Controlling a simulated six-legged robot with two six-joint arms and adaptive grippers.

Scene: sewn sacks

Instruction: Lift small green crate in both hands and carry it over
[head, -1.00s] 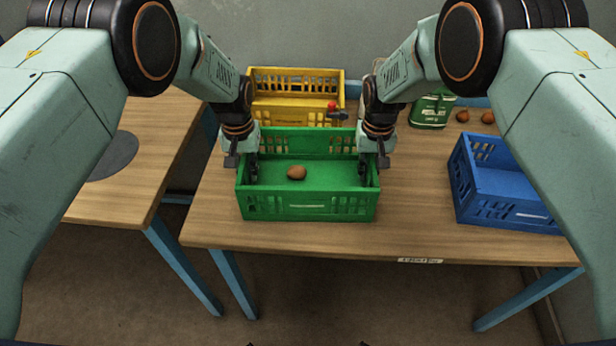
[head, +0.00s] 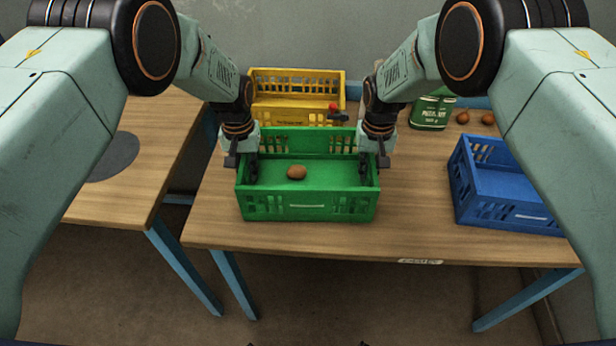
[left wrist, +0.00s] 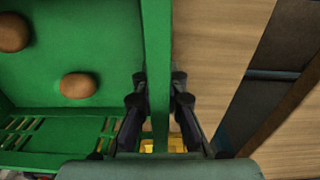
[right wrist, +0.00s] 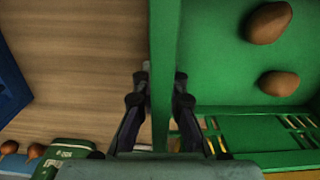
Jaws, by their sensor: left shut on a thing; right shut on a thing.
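The small green crate (head: 308,208) is upright over the middle table; I cannot tell whether its base touches the wood. A brown, potato-like lump (head: 297,172) lies in it, and the wrist views show two such lumps. My left gripper (head: 250,172) is shut on the crate's left wall, with one finger on each side, as the left wrist view shows (left wrist: 158,105). My right gripper (head: 370,172) is shut on the right wall in the same way, as the right wrist view shows (right wrist: 162,105).
A yellow crate (head: 297,116) stands right behind the green one. A blue crate (head: 505,212) stands at the right, with a green printed container (head: 431,112) and brown lumps (head: 475,117) behind. A second table (head: 125,190) with a grey disc (head: 113,158) is at the left, across a gap.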

